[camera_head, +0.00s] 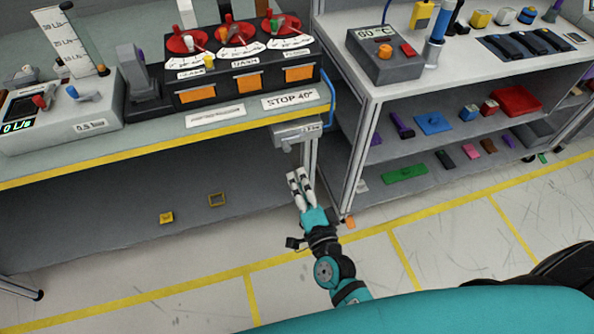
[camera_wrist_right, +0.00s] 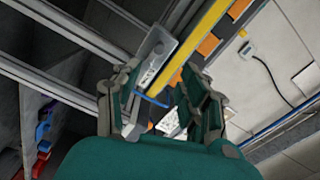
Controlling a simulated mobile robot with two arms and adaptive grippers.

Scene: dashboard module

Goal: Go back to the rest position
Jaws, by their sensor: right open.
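My right gripper (camera_head: 299,180) is in the head view, in front of the gap between the two workbenches and below the left bench's edge. Its arm comes up from the bottom of the picture. In the right wrist view the same gripper (camera_wrist_right: 165,85) has its two fingers apart with nothing held between them. My left gripper is not in view.
The left bench (camera_head: 130,150) has a yellow front edge and carries a dashboard module (camera_head: 245,75) with red dials and orange switches. The right bench (camera_head: 345,45) holds a 60 °C box (camera_head: 385,62) and a shelf of coloured parts. The floor in front is clear, marked with yellow lines.

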